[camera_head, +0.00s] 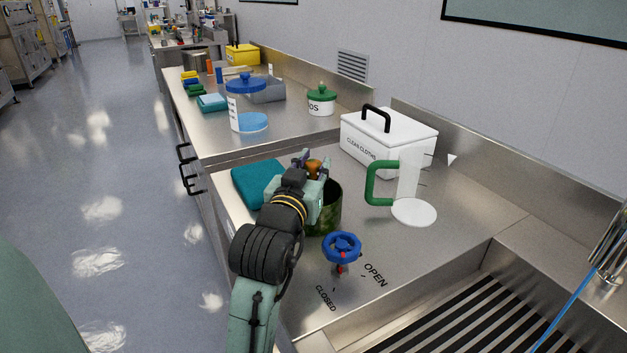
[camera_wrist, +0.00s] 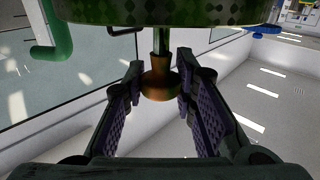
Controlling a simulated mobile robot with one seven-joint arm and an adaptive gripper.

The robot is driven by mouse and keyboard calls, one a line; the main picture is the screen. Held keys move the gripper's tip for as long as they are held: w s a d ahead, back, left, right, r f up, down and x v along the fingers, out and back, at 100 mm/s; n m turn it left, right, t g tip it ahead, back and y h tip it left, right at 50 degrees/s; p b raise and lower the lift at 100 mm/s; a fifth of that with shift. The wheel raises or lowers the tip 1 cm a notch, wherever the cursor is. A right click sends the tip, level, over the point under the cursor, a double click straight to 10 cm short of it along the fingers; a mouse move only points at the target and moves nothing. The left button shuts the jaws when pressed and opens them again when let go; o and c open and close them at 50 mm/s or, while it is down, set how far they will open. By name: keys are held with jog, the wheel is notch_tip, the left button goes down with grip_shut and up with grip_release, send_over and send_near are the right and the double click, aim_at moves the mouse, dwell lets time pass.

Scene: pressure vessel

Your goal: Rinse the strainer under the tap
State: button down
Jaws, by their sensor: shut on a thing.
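The strainer looks like a dark green mottled cylinder (camera_head: 328,212) with a stem and a copper-brown knob (camera_head: 314,166). It is over the near steel counter, partly hidden by my arm; I cannot tell whether it touches the counter. In the wrist view, the mottled wall (camera_wrist: 165,12) fills the top, and the knob (camera_wrist: 160,84) lies between the fingers. My gripper (camera_head: 310,170) is shut on the knob; its fingers also show in the wrist view (camera_wrist: 160,90). The shiny tap (camera_head: 612,245) stands at the far right. A blue handwheel (camera_head: 342,246) stands by OPEN and CLOSED markings.
A striped sink grating (camera_head: 440,318) is at the lower right, with a blue line across it. A clear jug with a green handle (camera_head: 372,184), a white cloth box (camera_head: 385,143) and a folded teal cloth (camera_head: 258,182) are close by. Counter right of the handwheel is clear.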

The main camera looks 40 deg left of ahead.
jog(key=shift+r+p, duration=0.5)
jog(key=shift+r, duration=0.3)
notch_tip(320, 180, up, 2)
jog(key=shift+r+p, duration=0.2)
jog(key=shift+p, duration=0.75)
jog(key=s+a+b, duration=0.1)
jog(key=s+a, duration=0.2)
jog(key=s, duration=0.5)
jog(key=s+a+b, duration=0.2)
jog(key=s+a, duration=0.1)
jog(key=s, duration=0.5)
jog(key=shift+s+a+f, duration=0.25)
jog(key=shift+s+a, duration=0.1)
jog(key=shift+a, duration=0.05)
